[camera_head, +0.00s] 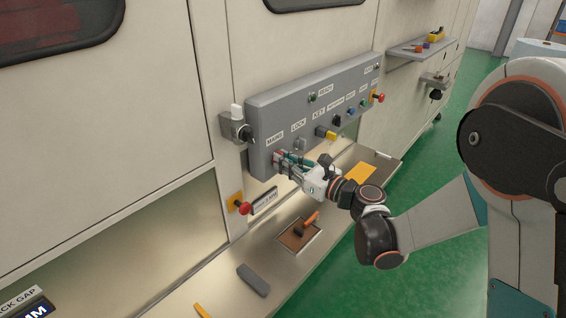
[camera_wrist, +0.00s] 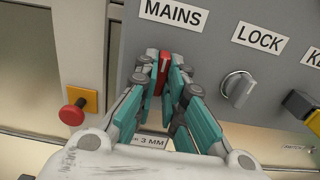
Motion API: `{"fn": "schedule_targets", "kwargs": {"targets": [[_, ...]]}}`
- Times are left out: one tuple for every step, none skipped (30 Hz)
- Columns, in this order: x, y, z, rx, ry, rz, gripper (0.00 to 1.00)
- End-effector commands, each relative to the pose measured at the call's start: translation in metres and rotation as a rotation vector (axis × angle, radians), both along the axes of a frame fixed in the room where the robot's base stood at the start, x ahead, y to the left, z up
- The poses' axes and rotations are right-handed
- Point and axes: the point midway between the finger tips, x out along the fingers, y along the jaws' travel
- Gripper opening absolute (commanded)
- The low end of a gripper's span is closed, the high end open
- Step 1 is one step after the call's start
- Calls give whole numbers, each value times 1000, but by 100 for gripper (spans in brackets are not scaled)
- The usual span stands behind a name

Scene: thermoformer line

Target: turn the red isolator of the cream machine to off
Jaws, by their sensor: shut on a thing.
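The red isolator handle (camera_wrist: 163,68) sits on the grey control panel (camera_wrist: 225,65) under the MAINS label (camera_wrist: 173,12). The panel is on the front of the cream machine (camera_head: 165,100). My gripper (camera_wrist: 163,84) is shut on the handle, one finger pad on each side of it. In the wrist view the handle stands close to upright, leaning slightly. In the head view my gripper (camera_head: 281,160) is at the panel's lower left corner, and its fingers mostly hide the handle.
A silver LOCK knob (camera_wrist: 238,88) is right of the handle. A red mushroom button on a yellow plate (camera_wrist: 75,112) is at lower left. The shelf below holds a grey block (camera_head: 253,280) and an orange-handled tool (camera_head: 306,226). Green floor lies open to the right.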

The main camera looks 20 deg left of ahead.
Motion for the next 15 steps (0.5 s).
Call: {"fn": "schedule_targets", "kwargs": {"targets": [[0, 0, -1, 10, 23, 0, 0], [0, 0, -2, 19, 45, 0, 0], [0, 0, -2, 33, 79, 0, 0], [0, 0, -2, 43, 104, 0, 0], [0, 0, -2, 53, 128, 0, 0], [0, 0, -2, 65, 157, 0, 0], [0, 0, -2, 73, 176, -1, 0], [0, 0, -2, 79, 190, -1, 0], [0, 0, -1, 85, 205, -1, 0], [0, 0, -1, 87, 211, -1, 0], [0, 0, -1, 89, 214, -1, 0], [0, 0, 0, 89, 215, -1, 0], [0, 0, 0, 89, 214, -1, 0], [0, 0, 0, 89, 214, -1, 0], [0, 0, 0, 89, 214, -1, 0]]}}
